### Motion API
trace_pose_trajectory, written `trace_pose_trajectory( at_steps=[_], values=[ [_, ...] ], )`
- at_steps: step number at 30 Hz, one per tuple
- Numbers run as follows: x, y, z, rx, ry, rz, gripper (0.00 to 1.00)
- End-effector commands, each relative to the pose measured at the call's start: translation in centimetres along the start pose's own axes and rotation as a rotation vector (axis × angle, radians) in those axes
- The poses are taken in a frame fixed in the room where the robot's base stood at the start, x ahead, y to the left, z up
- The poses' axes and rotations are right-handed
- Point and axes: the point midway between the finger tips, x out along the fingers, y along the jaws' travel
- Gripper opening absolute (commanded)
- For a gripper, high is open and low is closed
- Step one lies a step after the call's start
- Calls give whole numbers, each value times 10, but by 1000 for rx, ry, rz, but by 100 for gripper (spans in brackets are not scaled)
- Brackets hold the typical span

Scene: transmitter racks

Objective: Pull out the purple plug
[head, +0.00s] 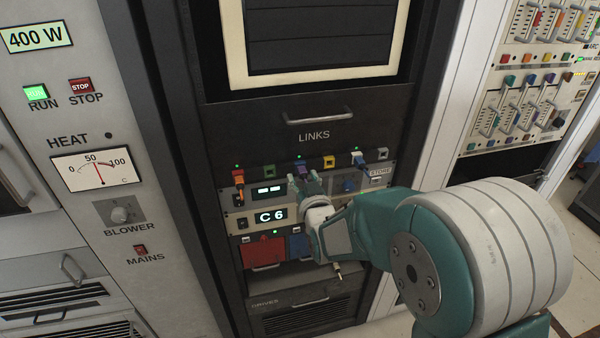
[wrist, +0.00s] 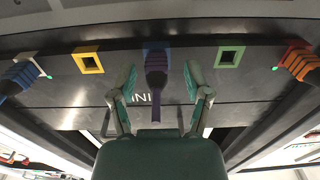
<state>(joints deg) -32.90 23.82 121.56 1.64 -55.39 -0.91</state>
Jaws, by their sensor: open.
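The purple plug (wrist: 157,60) is in the row of coloured sockets on the dark LINKS panel. In the wrist view it lies between the two fingertips of my gripper (wrist: 159,72), with a gap on both sides. In the head view only a small purple part (head: 301,167) shows, just above the fingertips of my gripper (head: 302,183). My gripper is open and empty, its fingers pointing at the panel. My gripper hides the lower part of the plug in the head view.
A green socket (head: 270,170) and a yellow socket (head: 328,161) flank the purple one, both empty. An orange plug (head: 238,180) and a blue plug (head: 360,162) sit farther out. A handle (head: 318,118) juts out above; the C6 display unit (head: 270,216) is below.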

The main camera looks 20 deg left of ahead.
Motion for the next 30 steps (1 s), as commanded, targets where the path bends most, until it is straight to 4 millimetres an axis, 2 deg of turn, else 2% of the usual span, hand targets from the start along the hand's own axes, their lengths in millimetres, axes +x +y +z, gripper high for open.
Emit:
trace_pose_trajectory(
  at_steps=[7,30],
  values=[
    [12,1,-1,1,1,1,63],
    [12,2,0,0,1,1,63]
  ],
)
